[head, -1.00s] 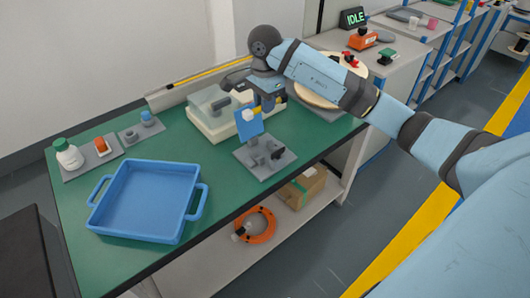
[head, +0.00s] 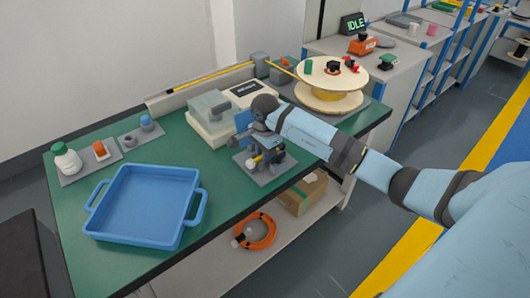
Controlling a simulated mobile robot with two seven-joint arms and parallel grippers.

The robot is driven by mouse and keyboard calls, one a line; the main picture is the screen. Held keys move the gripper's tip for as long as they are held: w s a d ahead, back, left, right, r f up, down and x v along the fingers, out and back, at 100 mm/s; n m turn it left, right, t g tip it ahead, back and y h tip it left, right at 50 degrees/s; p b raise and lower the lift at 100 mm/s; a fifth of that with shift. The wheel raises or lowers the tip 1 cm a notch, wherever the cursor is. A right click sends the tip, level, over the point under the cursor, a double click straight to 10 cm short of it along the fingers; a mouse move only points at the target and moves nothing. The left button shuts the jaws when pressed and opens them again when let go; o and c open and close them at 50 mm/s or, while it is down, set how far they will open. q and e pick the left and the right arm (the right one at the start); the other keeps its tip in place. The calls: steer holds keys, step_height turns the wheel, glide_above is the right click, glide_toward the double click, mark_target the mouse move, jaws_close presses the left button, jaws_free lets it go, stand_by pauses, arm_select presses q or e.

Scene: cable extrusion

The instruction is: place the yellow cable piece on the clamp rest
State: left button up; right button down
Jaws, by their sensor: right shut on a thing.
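My right gripper (head: 262,153) is low over the clamp rest (head: 247,169), a grey base plate with small dark clamp parts and an upright blue panel (head: 243,121). The gripper is shut on the yellow cable piece (head: 257,158), which shows as a small yellow bit with a pale end at the fingers. The gripper hides most of the piece and much of the clamp. I cannot tell whether the piece touches the rest. My left gripper is not in view.
A blue tray (head: 98,190) stands at the left on the green table (head: 225,200). Behind the clamp rest is a pale boxy device (head: 205,128). A cable spool (head: 330,100) stands at the right. Yellow cable runs along a grey rail (head: 190,92) at the back.

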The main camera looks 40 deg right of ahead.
steer(key=c, duration=1.5)
jaws_free()
steer(key=shift+f, duration=0.1)
steer(key=o, duration=0.4)
